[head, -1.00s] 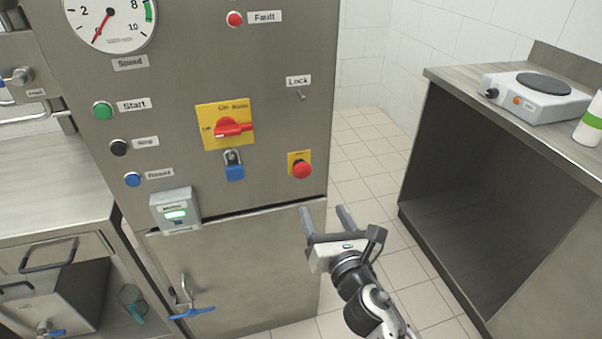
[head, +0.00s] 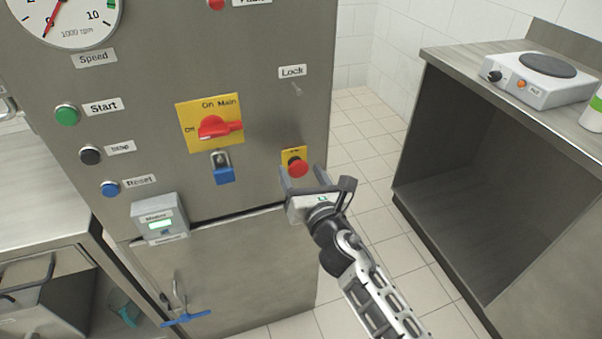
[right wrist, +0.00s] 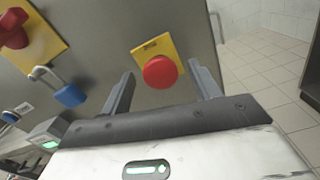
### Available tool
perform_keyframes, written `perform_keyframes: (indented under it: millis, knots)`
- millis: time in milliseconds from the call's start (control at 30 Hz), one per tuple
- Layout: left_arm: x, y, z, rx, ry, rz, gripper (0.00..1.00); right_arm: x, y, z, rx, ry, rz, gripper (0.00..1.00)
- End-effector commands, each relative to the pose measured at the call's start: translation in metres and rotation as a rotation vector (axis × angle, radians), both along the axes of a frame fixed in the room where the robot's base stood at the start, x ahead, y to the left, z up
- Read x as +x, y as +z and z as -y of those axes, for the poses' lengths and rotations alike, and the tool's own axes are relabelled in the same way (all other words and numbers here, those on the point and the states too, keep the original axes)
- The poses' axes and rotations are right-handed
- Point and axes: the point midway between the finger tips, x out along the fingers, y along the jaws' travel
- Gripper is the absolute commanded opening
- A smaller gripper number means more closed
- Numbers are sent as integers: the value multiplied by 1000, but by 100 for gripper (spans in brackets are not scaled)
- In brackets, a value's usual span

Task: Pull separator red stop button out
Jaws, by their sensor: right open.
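The red stop button (head: 298,168) is a round mushroom head on a yellow plate at the lower right of the steel cabinet front. In the right wrist view the button (right wrist: 160,72) sits between and beyond the fingertips, with the yellow plate behind it. My right gripper (head: 302,174) is open and empty in front of the button, one finger at each side. I see no finger touching the button. In the right wrist view the open fingers (right wrist: 162,84) stand left and right of it. My left gripper is not in view.
A red main switch (head: 215,127) and a blue padlock (head: 223,171) are left of the button. A small grey meter box (head: 160,219) is lower left. A steel counter (head: 450,55) with a hot plate (head: 540,78) stands right, across open tiled floor.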

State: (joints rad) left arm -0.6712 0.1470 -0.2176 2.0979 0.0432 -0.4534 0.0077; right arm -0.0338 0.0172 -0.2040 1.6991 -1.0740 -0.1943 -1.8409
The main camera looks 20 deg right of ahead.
Motion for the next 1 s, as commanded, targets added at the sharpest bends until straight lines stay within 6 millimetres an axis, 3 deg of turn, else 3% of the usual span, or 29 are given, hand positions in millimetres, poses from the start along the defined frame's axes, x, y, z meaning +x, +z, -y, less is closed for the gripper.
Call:
perform_keyframes:
  millis: [67,267,300,467,667,700,767,1000]
  knots:
    - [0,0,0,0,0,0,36,0,0,0,0,0,0,56]
    - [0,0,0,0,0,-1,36,0,0,0,0,0,0,0]
    - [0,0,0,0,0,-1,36,0,0,0,0,0,0,0]
    - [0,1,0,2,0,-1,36,-12,0,0,-2,2,0,0]
    - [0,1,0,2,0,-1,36,-12,-1,0,1,1,-2,0]
    - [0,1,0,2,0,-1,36,-12,-1,0,1,1,-2,45]
    - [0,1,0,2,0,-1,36,-12,-1,0,1,0,-2,62]
    - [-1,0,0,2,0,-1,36,-12,0,0,0,0,-1,62]
